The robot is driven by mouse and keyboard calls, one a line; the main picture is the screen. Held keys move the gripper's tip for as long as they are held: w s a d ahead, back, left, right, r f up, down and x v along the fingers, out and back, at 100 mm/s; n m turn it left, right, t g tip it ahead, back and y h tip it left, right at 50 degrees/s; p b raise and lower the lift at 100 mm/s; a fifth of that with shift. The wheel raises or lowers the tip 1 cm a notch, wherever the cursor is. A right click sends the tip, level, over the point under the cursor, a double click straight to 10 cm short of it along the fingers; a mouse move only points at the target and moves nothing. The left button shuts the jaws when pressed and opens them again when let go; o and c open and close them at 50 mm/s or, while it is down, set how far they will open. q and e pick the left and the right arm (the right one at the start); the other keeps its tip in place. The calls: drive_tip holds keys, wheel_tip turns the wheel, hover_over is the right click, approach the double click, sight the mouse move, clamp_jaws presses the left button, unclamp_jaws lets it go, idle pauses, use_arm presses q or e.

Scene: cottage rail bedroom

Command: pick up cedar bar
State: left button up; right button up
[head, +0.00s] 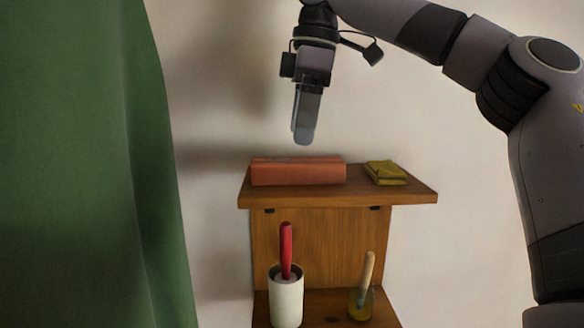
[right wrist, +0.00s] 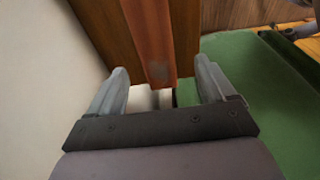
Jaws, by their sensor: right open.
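The cedar bar (head: 298,172) is a long reddish-brown block lying on the left part of the top wooden shelf (head: 405,198). My right gripper (head: 302,138) points down just above the bar in the head view and looks apart from it. In the right wrist view the two fingers (right wrist: 163,88) are spread open with nothing held. The end of the bar (right wrist: 150,45) shows between and beyond the fingertips in that view. My left gripper is in neither view.
A folded yellow-green cloth (head: 385,173) lies right of the bar. On the lower shelf (head: 335,318) stand a white holder (head: 286,298) with a red handle and a small glass jar (head: 360,303) with a wooden handle. A green curtain (head: 80,170) hangs at the left.

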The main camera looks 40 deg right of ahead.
sight(297, 160)
drive_tip(key=shift+a+f, duration=0.15)
drive_tip(key=shift+f, duration=0.55)
drive_tip(key=shift+w+f, duration=0.2)
drive_tip(key=shift+f, duration=1.1)
drive_tip(key=shift+w+f, duration=0.2)
drive_tip(key=shift+f, duration=1.1)
drive_tip(key=c, duration=1.1)
drive_tip(key=shift+r, duration=0.1)
